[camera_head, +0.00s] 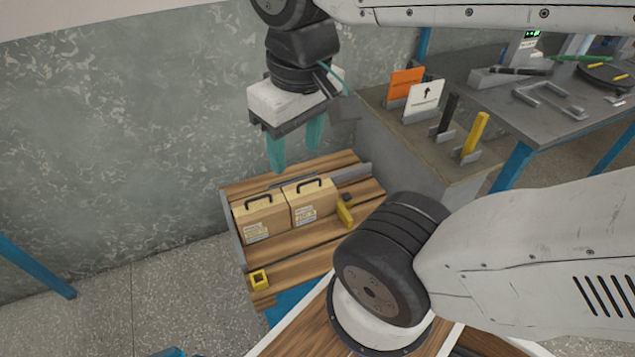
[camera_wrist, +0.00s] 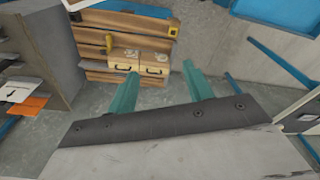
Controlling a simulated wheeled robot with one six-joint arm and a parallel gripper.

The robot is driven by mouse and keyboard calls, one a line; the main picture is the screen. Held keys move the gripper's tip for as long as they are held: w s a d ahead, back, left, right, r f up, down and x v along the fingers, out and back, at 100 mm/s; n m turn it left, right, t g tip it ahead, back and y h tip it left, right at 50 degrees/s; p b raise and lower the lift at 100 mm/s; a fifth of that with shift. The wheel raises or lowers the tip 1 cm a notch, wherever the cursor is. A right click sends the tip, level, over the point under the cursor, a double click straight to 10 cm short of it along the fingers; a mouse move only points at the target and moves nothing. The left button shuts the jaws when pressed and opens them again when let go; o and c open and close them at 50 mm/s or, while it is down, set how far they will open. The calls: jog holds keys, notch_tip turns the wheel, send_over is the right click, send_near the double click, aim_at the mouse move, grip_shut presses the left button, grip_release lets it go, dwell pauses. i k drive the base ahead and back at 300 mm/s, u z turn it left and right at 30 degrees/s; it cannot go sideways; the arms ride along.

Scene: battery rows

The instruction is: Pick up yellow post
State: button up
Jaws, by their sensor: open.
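The yellow post (camera_head: 475,135) stands slightly tilted in a small grey holder on top of the grey cabinet, at the right in the head view. I cannot make it out in the wrist view. My gripper (camera_head: 296,150) is open and empty, with teal fingers pointing down. It is in the air left of the cabinet and well away from the post, above the wooden rack. The two spread fingers also show in the wrist view (camera_wrist: 162,70).
A black post (camera_head: 447,115), a white arrow card (camera_head: 423,99) and an orange card (camera_head: 405,85) stand beside the yellow post. Two cases (camera_head: 312,203) and a yellow square socket (camera_head: 259,280) are on the wooden rack (camera_head: 300,260). A workbench (camera_head: 510,105) with tools stands behind.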

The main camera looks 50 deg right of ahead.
aim_at(482, 121)
jog(key=z, duration=1.35)
jog(key=k, duration=0.8)
jog(key=z, duration=0.65)
jog(key=i, duration=0.5)
jog(key=u, duration=0.05)
